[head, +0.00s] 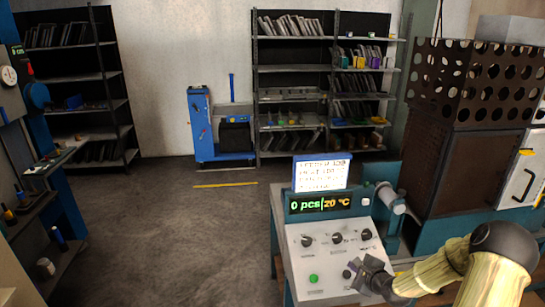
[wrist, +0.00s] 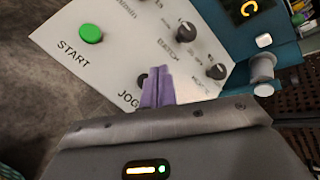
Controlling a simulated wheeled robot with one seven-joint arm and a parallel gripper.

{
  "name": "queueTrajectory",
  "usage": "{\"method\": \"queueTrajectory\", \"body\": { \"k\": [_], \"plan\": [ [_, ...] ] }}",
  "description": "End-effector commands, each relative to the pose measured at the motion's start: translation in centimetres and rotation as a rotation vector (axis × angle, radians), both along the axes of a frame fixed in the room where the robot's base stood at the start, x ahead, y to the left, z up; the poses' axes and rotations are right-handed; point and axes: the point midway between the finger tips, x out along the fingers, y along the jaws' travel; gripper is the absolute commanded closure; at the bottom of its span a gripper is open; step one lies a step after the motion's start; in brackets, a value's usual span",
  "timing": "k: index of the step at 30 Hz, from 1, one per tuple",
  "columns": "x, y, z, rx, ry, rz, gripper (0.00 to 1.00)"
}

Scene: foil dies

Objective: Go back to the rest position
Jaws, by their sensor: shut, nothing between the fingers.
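My gripper (head: 358,271) is at the lower right of the grey control panel (head: 318,262) in the head view. Its purple fingers (wrist: 157,80) are together and empty in the wrist view. They point at the panel beside the black JOG button (wrist: 141,80), which they partly cover. I cannot tell whether the fingertips touch the panel. The green START button (wrist: 91,33) is clear of the gripper, to its upper left in the wrist view. Three black knobs (head: 337,238) sit in a row above. The display (head: 320,204) reads "0 pcs" and "20 °C".
A perforated brown metal bin (head: 475,75) stands at the right, behind my arm. A white sign (head: 321,173) tops the panel. Shelves (head: 292,97) and a blue cart (head: 201,125) stand by the back wall. The floor (head: 160,225) left of the panel is open.

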Motion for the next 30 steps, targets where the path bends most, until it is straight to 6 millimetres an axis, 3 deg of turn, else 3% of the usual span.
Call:
{"method": "queueTrajectory", "body": {
  "k": [5, 14, 21, 30],
  "plan": [
    [-1.3, 3.2, 1.2, -0.275, 0.098, 0.183, 1.0],
    [-6.9, 8.4, 4.9, -0.817, 0.284, 0.625, 1.0],
    [-13.0, 11.9, 8.9, -1.127, 0.369, 0.998, 1.0],
    [-22.2, 16.2, 13.3, -1.334, 0.347, 1.475, 1.0]
  ]
}}
